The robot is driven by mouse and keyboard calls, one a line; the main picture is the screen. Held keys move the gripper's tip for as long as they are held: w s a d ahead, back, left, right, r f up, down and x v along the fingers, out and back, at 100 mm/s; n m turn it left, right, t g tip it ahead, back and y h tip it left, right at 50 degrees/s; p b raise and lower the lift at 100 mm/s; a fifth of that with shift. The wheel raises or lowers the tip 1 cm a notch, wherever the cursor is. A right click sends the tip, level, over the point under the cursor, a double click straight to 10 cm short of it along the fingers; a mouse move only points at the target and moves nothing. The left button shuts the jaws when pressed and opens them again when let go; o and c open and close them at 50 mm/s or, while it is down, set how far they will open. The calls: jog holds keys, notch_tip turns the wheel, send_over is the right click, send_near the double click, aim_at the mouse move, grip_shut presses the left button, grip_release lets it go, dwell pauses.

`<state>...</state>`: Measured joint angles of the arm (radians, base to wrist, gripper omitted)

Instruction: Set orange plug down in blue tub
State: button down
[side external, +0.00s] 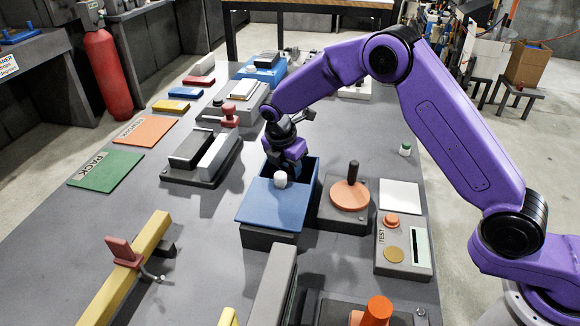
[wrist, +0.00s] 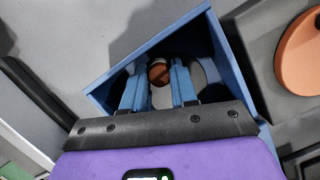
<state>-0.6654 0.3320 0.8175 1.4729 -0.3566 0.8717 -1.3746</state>
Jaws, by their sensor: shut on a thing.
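The blue tub (side external: 303,198) stands near the middle of the bench, with a blue lid panel (side external: 262,205) carrying a white knob (side external: 280,180) over its near part. Its far part is open. My gripper (side external: 287,165) points down into that opening. In the wrist view the tub's walls (wrist: 229,75) surround my gripper's blue fingers (wrist: 159,80). They are shut on the orange plug (wrist: 158,71), whose round end shows between the fingertips. The plug is hidden in the side view, and I cannot tell whether it touches the tub floor.
An orange disc with a dark handle (side external: 350,194) stands right of the tub, beside a test panel (side external: 403,245). A grey two-block fixture (side external: 202,155) stands to the left. An orange cylinder (side external: 377,311) is at the near edge. Bare bench lies left of the tub.

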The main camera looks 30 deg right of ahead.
jog(key=c, duration=1.2)
grip_release()
jog(key=shift+f, duration=0.1)
jog(key=shift+o, duration=0.2)
jog(key=v, duration=1.2)
jog(key=shift+r, duration=0.25)
